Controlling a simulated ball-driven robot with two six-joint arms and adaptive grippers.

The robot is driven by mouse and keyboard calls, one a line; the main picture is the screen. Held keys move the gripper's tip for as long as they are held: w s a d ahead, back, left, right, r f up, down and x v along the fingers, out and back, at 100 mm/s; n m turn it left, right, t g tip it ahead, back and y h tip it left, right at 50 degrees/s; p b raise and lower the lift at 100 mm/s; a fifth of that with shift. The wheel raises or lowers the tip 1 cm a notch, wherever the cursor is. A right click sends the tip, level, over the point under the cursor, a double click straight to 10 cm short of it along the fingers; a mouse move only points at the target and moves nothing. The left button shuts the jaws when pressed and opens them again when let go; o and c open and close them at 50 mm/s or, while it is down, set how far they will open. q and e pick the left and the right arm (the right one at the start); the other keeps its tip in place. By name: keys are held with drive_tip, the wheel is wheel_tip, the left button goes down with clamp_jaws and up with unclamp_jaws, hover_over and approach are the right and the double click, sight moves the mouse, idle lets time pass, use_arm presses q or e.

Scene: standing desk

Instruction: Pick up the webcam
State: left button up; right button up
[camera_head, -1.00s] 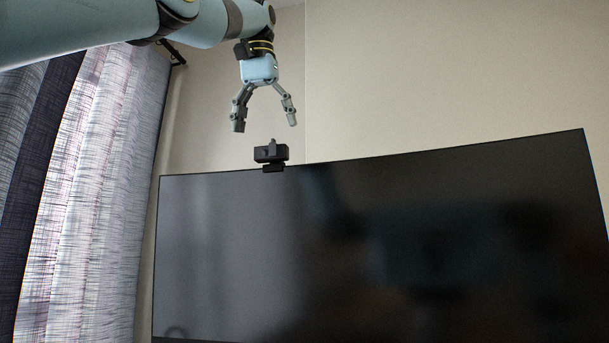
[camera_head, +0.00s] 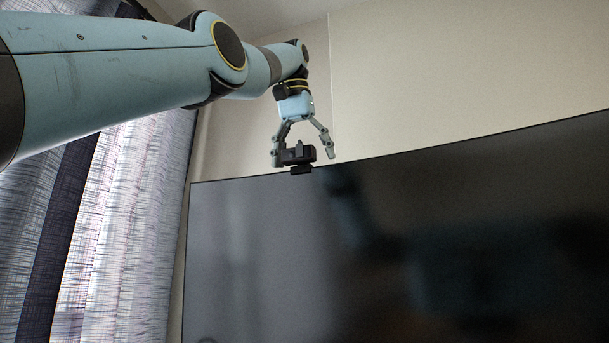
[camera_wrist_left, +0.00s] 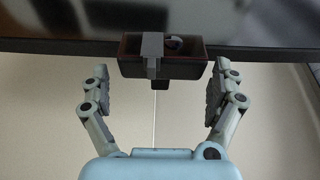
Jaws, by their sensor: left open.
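The black webcam (camera_head: 299,156) sits on the top edge of the large dark monitor (camera_head: 400,240) in the head view. It also shows in the left wrist view (camera_wrist_left: 185,67), at the top middle beyond the fingertips. My left gripper (camera_head: 304,156) comes down from above with its fingers spread to either side of the webcam. In the head view its left finger overlaps the webcam's left end, and I cannot tell whether they touch. In the left wrist view the gripper (camera_wrist_left: 158,78) is open, with a gap on each side of the webcam. My right gripper is not in view.
The wide monitor fills the lower right of the head view. A patterned curtain (camera_head: 110,220) hangs on the left. A pale wall (camera_head: 450,80) stands behind, and the space above the monitor to the right of my left gripper is clear.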

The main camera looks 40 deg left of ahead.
use_arm(q)
drive_tip(key=shift+w+a+f, duration=0.1)
drive_tip(key=shift+w+f, duration=0.15)
drive_tip(key=shift+f, duration=0.35)
drive_tip(key=shift+s+a, duration=0.2)
drive_tip(key=c, duration=1.1)
drive_tip(key=shift+w+d, duration=0.15)
drive_tip(key=shift+d, duration=0.1)
drive_tip(key=c, duration=0.6)
drive_tip(key=shift+o, duration=0.2)
drive_tip(key=shift+r, duration=0.1)
